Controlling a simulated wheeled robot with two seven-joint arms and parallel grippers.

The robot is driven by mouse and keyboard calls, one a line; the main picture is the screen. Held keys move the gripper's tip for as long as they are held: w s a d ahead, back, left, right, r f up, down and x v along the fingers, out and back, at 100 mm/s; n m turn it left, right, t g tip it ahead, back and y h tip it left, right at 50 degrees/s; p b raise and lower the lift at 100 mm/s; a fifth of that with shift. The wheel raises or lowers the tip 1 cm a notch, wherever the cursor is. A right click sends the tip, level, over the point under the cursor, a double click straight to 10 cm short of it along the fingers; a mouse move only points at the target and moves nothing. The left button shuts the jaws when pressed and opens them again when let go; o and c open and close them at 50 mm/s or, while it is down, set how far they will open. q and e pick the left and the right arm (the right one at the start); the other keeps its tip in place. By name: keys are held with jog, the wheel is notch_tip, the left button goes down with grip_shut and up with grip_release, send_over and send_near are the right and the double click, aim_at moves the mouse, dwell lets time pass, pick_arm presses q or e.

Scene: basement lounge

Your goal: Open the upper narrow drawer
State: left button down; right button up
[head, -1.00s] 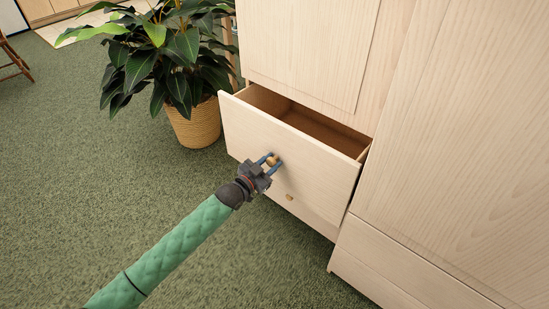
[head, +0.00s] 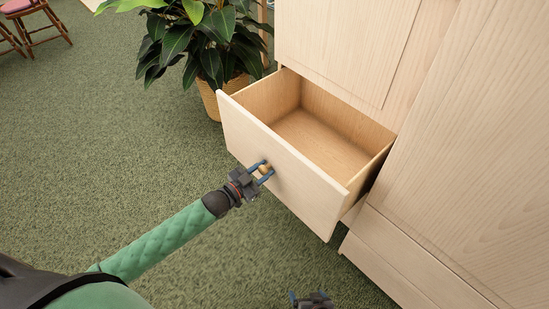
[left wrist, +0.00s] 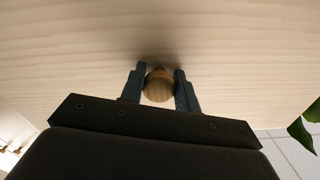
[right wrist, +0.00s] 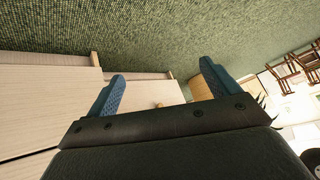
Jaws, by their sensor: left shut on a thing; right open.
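The upper narrow drawer (head: 285,165) of the pale wood cabinet is pulled well out, and its empty inside shows in the head view. Its round wooden knob (head: 265,169) sits on the front panel. My left gripper (head: 262,170) is shut on the knob; in the left wrist view the two fingers lie on either side of the knob (left wrist: 159,86), close to the panel. My right gripper (head: 308,297) is at the bottom edge of the head view, away from the drawer. In the right wrist view its fingers (right wrist: 163,85) are wide apart with nothing between them.
A potted plant (head: 212,98) in a woven basket stands left of the drawer. The tall cabinet (head: 460,140) rises behind and to the right. A wooden chair (head: 38,25) is at the far left. Green carpet (head: 110,150) is clear in front.

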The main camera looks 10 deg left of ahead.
pick_arm(q)
jog(key=shift+v, duration=0.9)
jog(key=shift+s+a, duration=0.15)
jog(key=shift+s, duration=0.15)
pick_arm(e)
jog(key=r, duration=0.3)
jog(key=shift+w+r, duration=0.1)
jog(key=shift+w, duration=0.3)
jog(key=shift+g, duration=0.3)
pick_arm(q)
jog(key=c, duration=1)
grip_release()
jog(key=shift+c, duration=0.2)
pick_arm(e)
jog(key=shift+s, duration=0.1)
pick_arm(q)
jog(key=shift+s+a, duration=0.1)
